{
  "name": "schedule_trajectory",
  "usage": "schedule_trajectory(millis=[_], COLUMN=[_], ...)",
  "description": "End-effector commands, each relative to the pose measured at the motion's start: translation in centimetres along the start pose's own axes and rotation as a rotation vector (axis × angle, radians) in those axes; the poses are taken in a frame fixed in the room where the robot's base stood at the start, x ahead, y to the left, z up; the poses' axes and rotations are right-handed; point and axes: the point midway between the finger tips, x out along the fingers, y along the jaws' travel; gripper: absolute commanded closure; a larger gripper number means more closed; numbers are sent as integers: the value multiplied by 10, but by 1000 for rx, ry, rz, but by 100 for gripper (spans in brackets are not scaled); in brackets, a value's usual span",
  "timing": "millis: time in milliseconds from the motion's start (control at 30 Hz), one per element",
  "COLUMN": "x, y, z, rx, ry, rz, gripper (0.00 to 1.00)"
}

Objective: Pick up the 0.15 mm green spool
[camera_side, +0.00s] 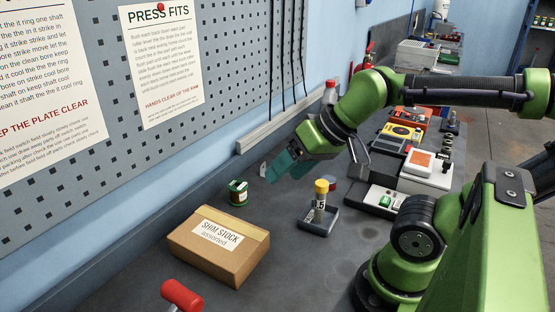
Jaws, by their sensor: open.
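A small green spool (238,198) with a pale label stands on the dark bench, behind the shim stock box. Its size marking is too small to read. My gripper (268,176) is to the right of the spool and higher in the picture, above the bench. Its teal fingers point down and to the left. It is open, and I see nothing between the fingers. The gripper and the spool are apart.
A cardboard box (197,250) labelled "SHIM STOCK assorted" sits just in front of the spool. A grey tray (329,223) holds a yellow-capped tube (321,196). A red-handled tool (181,294) is at the front. Instruments (402,133) line the right side. A pegboard wall rises behind.

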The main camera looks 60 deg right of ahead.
Motion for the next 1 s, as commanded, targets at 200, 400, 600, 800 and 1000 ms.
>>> schedule_trajectory(millis=[200,400,600,800,1000], x=[0,0,0,14,46], y=[0,0,0,7,16], z=[0,0,0,-1,-46], rx=[1,1,1,26,68], ry=[0,0,-1,-55,-165], rz=[0,0,0,33,119], gripper=[40,20,20,20,20])
